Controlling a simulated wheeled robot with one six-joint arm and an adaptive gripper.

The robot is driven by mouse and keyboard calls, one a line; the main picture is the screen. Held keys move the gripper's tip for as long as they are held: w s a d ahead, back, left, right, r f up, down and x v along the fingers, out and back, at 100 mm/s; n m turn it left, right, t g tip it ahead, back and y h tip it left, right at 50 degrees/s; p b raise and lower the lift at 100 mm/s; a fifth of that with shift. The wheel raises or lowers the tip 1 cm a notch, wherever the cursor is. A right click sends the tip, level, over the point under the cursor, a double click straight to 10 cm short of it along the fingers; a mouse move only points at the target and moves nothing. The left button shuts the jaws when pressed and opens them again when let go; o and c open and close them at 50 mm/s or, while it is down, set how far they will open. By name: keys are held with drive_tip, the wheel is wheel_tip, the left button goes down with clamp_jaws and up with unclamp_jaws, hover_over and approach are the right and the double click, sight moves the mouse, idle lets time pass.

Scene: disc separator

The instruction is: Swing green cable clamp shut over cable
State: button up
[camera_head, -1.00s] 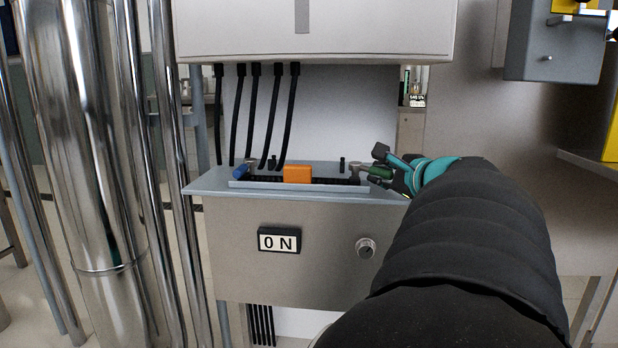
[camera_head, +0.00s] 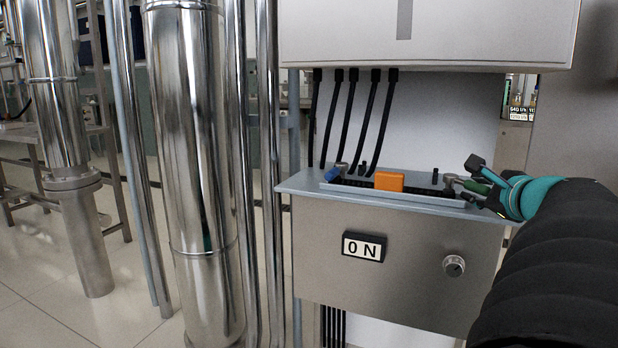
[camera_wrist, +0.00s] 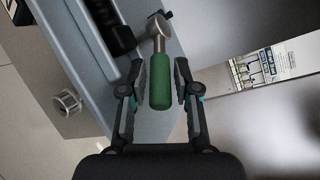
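The green cable clamp (camera_head: 476,187) sits at the right end of the grey cable tray. Its green handle (camera_wrist: 160,87) sticks out sideways from a metal pivot, towards me in the wrist view. My gripper (camera_wrist: 160,92) is open, with one finger on each side of the handle and a narrow gap to each. In the head view, my gripper (camera_head: 486,178) is at the tray's right end, partly hidden by its own arm. Several black cables (camera_head: 359,122) hang down to the tray's left part. I cannot tell which cable belongs to the green clamp.
A blue clamp (camera_head: 335,175) is at the tray's left end, and an orange block (camera_head: 389,181) sits mid-tray. A white cabinet (camera_head: 440,35) hangs above. The ON panel (camera_head: 363,247) and a round knob (camera_head: 454,265) are below. Steel pipes (camera_head: 200,150) stand left.

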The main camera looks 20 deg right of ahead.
drive_tip(key=v, duration=1.2)
drive_tip(key=shift+c, duration=0.3)
